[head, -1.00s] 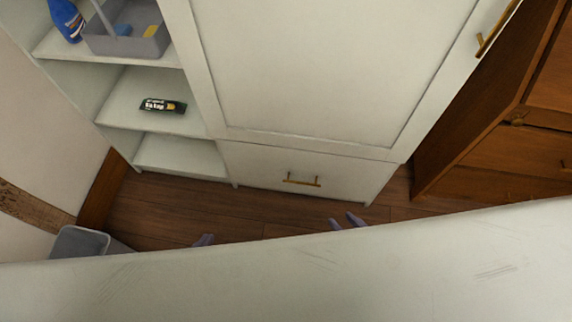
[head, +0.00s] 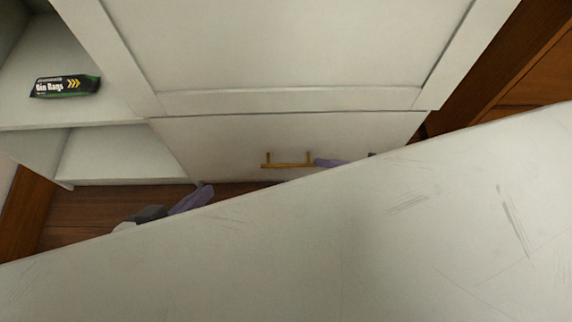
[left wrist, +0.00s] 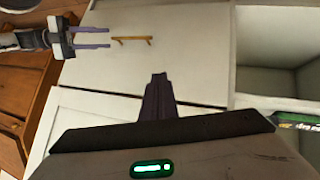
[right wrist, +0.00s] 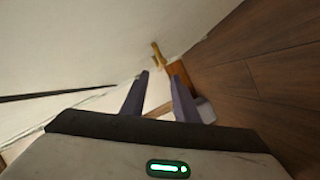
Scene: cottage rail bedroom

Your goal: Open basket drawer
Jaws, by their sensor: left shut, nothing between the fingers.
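The drawer (head: 225,140) is a white front at the bottom of the white wardrobe, and it is shut. Its brass bar handle (head: 287,165) also shows in the left wrist view (left wrist: 132,40) and the right wrist view (right wrist: 157,53). My right gripper (right wrist: 160,75) is open and empty, with its fingertips close to one end of the handle. It also shows in the left wrist view (left wrist: 109,38), its two fingers apart. My left gripper (left wrist: 159,76) is shut and empty, in front of the wardrobe, left of the handle in the head view (head: 208,190).
Open white shelves (head: 100,155) stand left of the drawer, with a black pack of bin bags (head: 65,86) on one. Brown wooden furniture (head: 500,70) stands to the right. Bare wooden floor (right wrist: 265,70) lies before the wardrobe.

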